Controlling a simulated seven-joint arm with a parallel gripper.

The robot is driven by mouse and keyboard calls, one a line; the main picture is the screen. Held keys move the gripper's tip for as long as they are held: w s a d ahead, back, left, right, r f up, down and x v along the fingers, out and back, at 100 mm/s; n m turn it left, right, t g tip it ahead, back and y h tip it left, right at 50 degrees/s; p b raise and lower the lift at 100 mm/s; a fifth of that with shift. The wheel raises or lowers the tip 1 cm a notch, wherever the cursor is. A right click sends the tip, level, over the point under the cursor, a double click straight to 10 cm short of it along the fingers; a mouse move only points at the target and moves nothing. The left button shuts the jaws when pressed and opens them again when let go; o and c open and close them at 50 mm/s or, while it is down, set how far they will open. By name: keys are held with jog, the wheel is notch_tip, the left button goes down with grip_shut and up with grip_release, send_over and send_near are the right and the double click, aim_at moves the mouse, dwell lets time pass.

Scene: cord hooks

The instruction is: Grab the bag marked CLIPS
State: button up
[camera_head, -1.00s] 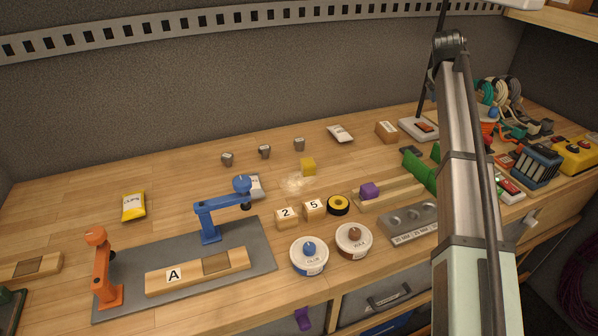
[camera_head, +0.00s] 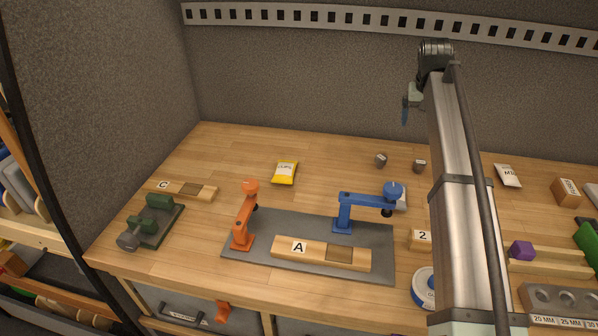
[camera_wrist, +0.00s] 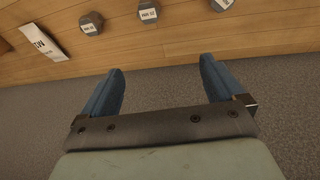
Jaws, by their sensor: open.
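A yellow bag (camera_head: 285,173) with a white label lies flat on the wooden bench, left of centre in the head view. Its small print looks like CLIPS. My gripper (camera_head: 407,108) shows partly beside my arm in the head view, up against the grey wall panel, to the right of the yellow bag and apart from it. In the wrist view my gripper (camera_wrist: 160,66) has its blue fingers spread with nothing between them. The yellow bag is not in the wrist view.
A block marked C (camera_head: 165,186) lies left. A white bag (camera_head: 508,175) lies right. Bare bench surrounds the yellow bag.

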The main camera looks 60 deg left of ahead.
jog(key=s+a+g, duration=0.2)
jog(key=s+a, duration=1)
jog(key=s, duration=0.5)
jog(key=n+g+h, duration=0.1)
send_near(285, 167)
notch_tip(285, 167, down, 10)
jog(key=shift+a+f, duration=0.1)
jog(key=shift+f, duration=0.05)
jog(key=c, duration=1.2)
